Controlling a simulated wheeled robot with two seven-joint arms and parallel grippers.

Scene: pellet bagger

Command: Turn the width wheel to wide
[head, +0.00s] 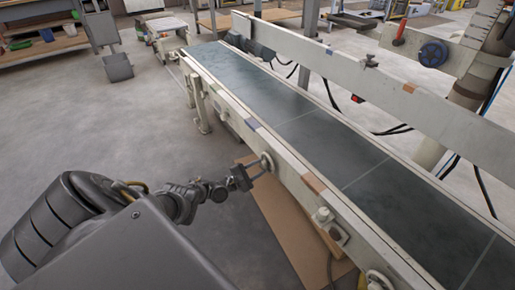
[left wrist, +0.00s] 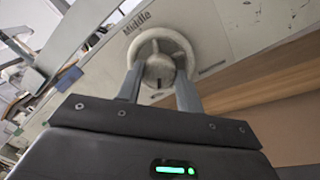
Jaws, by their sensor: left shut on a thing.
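The width wheel (head: 267,162) is a small pale round wheel on the near side rail of the conveyor. In the left wrist view the wheel (left wrist: 183,41) has a light rim and a rounded hub (left wrist: 160,66). The word "Middle" (left wrist: 140,18) is printed beside its rim; a smaller label (left wrist: 212,69) on the other side is too blurred to read. My left gripper (head: 253,173) reaches the wheel from the left, and in the wrist view its fingers (left wrist: 159,78) are shut on the wheel, one each side of the hub. My right gripper is not seen.
The dark conveyor belt (head: 320,130) runs behind the wheel. A pale knob with a switch box (head: 330,225) and another round wheel (head: 379,280) sit further along the near rail. Brown board (head: 275,215) lies below the rail.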

